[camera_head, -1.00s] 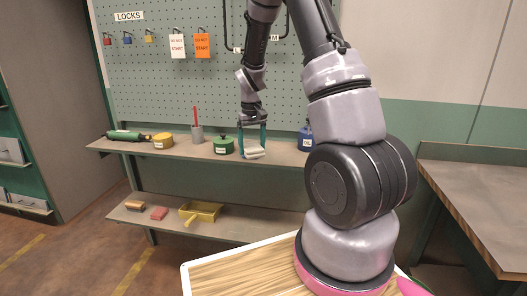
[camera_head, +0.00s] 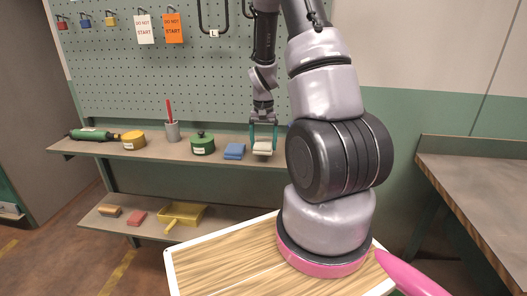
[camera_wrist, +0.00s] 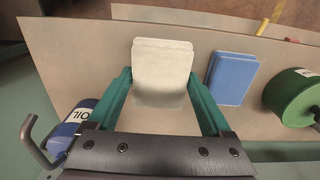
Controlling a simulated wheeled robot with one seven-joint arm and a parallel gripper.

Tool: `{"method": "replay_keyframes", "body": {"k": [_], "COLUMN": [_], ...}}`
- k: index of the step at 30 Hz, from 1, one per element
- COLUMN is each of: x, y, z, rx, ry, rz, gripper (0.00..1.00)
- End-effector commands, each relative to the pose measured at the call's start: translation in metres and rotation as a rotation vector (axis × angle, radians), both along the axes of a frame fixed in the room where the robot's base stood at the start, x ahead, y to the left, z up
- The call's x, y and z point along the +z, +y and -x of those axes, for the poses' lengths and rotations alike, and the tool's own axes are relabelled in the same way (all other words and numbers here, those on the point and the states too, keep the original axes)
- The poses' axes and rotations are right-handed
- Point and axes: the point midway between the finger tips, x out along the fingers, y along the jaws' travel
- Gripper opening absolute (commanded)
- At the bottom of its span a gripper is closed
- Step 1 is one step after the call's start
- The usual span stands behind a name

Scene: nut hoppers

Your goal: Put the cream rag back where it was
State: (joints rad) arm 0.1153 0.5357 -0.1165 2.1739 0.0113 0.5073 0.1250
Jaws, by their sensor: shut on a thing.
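The cream rag (camera_head: 262,149) is a folded pale pad at the upper shelf, between my gripper's teal fingers. My gripper (camera_head: 263,142) points down and is shut on it. In the wrist view the cream rag (camera_wrist: 163,66) sits between the fingertips, its far part sticking out past them. A folded blue rag (camera_head: 235,151) lies on the shelf just left of it; it also shows in the wrist view (camera_wrist: 231,78), apart from the right finger. I cannot tell whether the cream rag touches the shelf.
The upper shelf (camera_head: 108,151) also holds a green tin (camera_head: 203,145), a grey cup (camera_head: 172,132), a yellow tin (camera_head: 133,141) and a green tool (camera_head: 90,134). A blue oil container (camera_wrist: 78,124) stands left in the wrist view. A yellow dustpan (camera_head: 183,216) lies below.

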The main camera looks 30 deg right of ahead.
Motion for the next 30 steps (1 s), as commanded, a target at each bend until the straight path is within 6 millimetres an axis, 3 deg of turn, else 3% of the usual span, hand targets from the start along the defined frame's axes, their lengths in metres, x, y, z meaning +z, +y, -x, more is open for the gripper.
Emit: {"method": "replay_keyframes", "body": {"k": [6,17,18,19,30], "x": [-0.03,-0.034,-0.035,-0.034,-0.025], "y": [0.0,0.0,0.0,0.0,0.0], "z": [0.001,0.0,0.0,0.0,-0.001], "rx": [0.001,0.001,0.001,0.001,0.003], "ry": [0.003,0.001,0.0,0.0,-0.002], "rz": [-0.001,-0.001,0.0,0.0,0.0], "gripper": [0.0,0.0,0.91,1.0,1.0]}}
